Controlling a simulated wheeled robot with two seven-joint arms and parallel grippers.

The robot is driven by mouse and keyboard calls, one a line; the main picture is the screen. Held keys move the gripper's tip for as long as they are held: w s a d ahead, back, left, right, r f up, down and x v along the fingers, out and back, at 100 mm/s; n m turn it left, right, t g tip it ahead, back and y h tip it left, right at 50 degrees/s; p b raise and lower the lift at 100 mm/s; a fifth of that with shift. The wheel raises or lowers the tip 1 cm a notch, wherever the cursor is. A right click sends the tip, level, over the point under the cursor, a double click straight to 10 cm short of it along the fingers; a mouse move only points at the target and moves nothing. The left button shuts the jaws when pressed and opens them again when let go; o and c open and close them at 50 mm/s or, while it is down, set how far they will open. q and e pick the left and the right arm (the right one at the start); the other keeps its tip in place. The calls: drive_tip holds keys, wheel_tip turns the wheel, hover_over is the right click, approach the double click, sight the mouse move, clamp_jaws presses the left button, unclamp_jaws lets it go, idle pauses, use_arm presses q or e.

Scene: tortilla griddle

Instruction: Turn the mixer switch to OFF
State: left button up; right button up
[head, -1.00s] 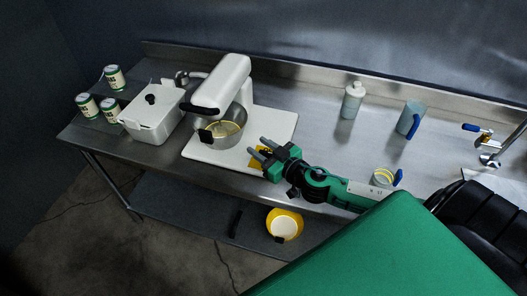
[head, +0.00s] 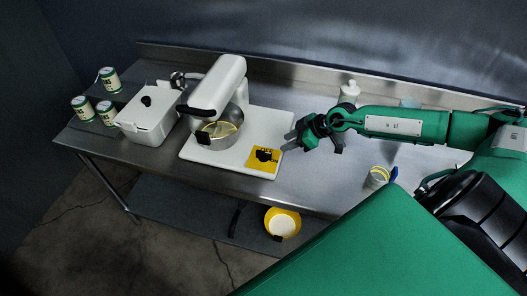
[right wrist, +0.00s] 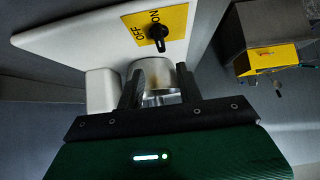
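The white mixer (head: 217,88) stands on its white base, with a metal bowl (head: 214,141) under its head. On the base's right end is a yellow switch plate (head: 256,165) with a black knob (head: 266,155). In the right wrist view the plate (right wrist: 178,22) reads OFF and ON, and the black knob (right wrist: 158,36) shows clearly; I cannot tell for sure which label it points to. My right gripper (head: 286,141) is above and just right of the plate, apart from the knob. Its fingers (right wrist: 158,74) are apart and empty. My left gripper is out of view.
A white lidded box (head: 150,120) and several cans (head: 108,77) stand left of the mixer. A yellow bowl (head: 271,218) lies on the lower shelf.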

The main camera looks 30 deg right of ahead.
sight(264, 152)
drive_tip(key=p+x, duration=0.2)
drive_tip(key=x, duration=1)
drive_tip(key=shift+a, duration=0.1)
clamp_jaws()
